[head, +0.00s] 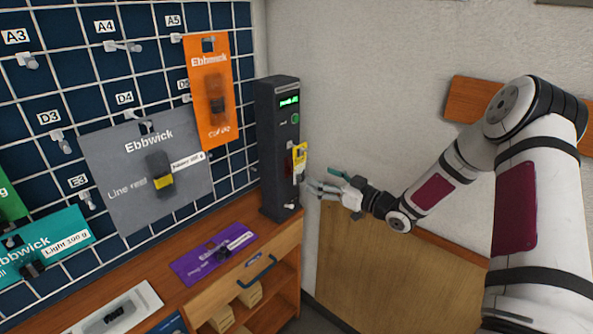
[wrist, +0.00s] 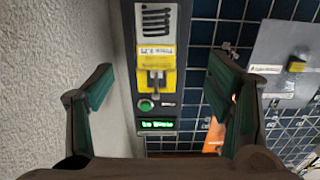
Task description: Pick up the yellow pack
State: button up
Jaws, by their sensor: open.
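The yellow pack (head: 300,156) is a small yellow item on the front of a dark upright unit (head: 279,120) with a green display. In the wrist view a yellow piece (wrist: 156,57) with dark print shows on the unit's face, beyond and between my fingers. The wrist view is turned over, with the display at the bottom. My gripper (head: 326,186) is open and empty, just right of and slightly below the pack in the head view. In the wrist view its two fingers (wrist: 160,84) stand apart on either side of the unit. I see no contact with the pack.
A wire grid wall (head: 65,95) with hooks and hanging cards, grey (head: 110,160) and orange (head: 205,65), is left of the unit. A wooden bench (head: 210,290) below carries a purple card (head: 212,253). A plain wall is close on the right.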

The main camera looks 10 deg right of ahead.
aim_at(303, 167)
jog(key=x, duration=0.9)
jog(key=shift+w+d, duration=0.1)
jog(key=shift+w, duration=0.25)
jog(key=shift+c, duration=0.5)
jog(key=shift+r, duration=0.1)
jog(key=c, duration=1.3)
